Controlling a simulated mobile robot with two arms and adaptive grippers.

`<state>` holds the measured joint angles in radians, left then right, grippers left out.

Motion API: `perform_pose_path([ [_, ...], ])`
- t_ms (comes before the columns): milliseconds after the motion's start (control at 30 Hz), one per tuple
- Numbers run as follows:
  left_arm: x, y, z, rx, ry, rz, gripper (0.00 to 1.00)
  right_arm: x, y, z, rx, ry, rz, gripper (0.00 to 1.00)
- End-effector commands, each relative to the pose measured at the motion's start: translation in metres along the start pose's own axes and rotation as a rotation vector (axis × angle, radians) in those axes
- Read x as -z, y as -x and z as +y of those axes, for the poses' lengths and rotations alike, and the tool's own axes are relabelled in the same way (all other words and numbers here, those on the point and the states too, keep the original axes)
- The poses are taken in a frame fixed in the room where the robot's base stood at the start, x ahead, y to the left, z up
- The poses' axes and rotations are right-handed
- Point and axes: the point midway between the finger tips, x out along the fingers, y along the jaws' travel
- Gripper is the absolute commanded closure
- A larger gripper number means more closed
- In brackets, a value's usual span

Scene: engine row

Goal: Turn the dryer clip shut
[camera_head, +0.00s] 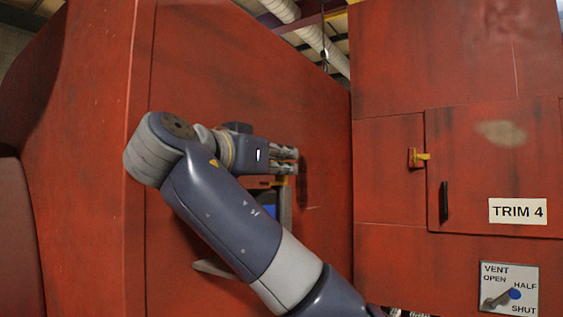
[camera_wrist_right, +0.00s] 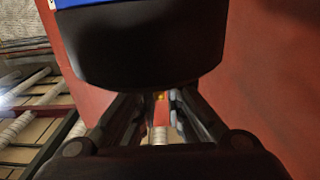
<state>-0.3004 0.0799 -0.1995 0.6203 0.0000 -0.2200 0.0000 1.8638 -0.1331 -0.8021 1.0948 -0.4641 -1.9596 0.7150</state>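My right gripper (camera_head: 297,161) is in front of the red side wall in the head view, fingers pointing right. In the right wrist view its fingertips (camera_wrist_right: 162,97) have a narrow gap between them, with nothing seen held. Just below it in the head view are a blue part (camera_head: 269,204) and a grey upright piece (camera_head: 286,208), partly hidden by my arm. I cannot tell whether these belong to the dryer. No clip is clearly identifiable there. A small yellow catch (camera_head: 421,157) sits beside the TRIM 4 door (camera_head: 480,150). My left gripper is not in view.
A black handle (camera_head: 443,201) is on the TRIM 4 door. Below it is a vent plate (camera_head: 524,275) with a blue-tipped lever (camera_head: 513,294). A grey lever-like piece (camera_head: 213,268) shows below my arm. Red walls stand close left and right.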

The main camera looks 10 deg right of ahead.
Motion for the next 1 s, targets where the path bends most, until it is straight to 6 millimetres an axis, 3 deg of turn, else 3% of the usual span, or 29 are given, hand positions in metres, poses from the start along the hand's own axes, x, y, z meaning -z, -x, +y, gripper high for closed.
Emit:
perform_pose_path([
  [433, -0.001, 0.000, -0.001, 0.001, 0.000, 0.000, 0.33, 0.000, 0.004, -0.001, 0.003, 0.000, 0.001, 0.72],
  [1000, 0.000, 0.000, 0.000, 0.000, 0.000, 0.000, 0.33, -0.001, 0.067, -0.002, 0.006, 0.000, -0.001, 0.72],
])
